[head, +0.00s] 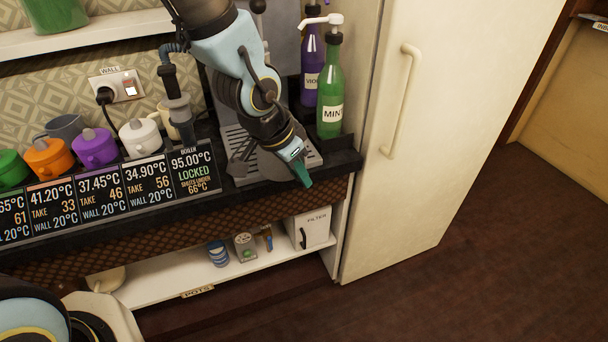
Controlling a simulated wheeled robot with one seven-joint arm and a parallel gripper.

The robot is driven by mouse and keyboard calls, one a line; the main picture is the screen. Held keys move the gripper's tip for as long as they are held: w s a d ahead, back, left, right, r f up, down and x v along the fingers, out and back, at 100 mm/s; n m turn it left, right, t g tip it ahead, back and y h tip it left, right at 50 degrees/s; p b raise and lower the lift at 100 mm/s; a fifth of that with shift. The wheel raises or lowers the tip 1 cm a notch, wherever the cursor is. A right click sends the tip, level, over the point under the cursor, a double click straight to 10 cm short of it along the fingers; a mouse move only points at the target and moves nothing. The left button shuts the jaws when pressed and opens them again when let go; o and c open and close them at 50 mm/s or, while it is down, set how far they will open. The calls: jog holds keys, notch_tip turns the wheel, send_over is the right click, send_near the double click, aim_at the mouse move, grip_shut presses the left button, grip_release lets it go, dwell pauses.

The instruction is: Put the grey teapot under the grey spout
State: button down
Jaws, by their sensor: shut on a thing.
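A grey vessel with a handle (65,126), which may be the grey teapot, stands behind the orange teapot (49,157) at the left in the head view. My gripper (303,176) is at the front right of the counter, pointing down and right past the drip tray. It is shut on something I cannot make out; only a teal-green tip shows. A dark grey shape (240,168) lies left of my wrist over the drip tray, partly hidden by the arm; I cannot tell what it is. I cannot identify the grey spout.
Green (11,168), purple (95,148) and white (139,138) teapots line the counter behind temperature signs (94,196); the boiler sign (192,168) reads locked. Green (330,95) and purple (311,75) bottles stand behind my gripper. The fridge (430,140) bounds the right; floor in front is clear.

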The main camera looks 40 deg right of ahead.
jog(key=w+d+p, duration=0.1)
jog(key=w, duration=0.2)
jog(key=w+d+p, duration=0.1)
jog(key=w+p, duration=0.1)
jog(key=w, duration=0.1)
jog(key=w+d+p, duration=0.1)
jog(key=w, duration=0.1)
jog(key=shift+w+d+r+p, duration=0.2)
jog(key=shift+w+p, duration=0.1)
jog(key=shift+w, duration=0.1)
jog(key=shift+f+b, duration=0.95)
jog(key=shift+f, duration=0.25)
jog(key=shift+f+b, duration=0.4)
jog(key=shift+f, duration=0.05)
jog(key=c, duration=1.2)
grip_release()
jog(key=o, duration=0.6)
jog(key=c, duration=0.4)
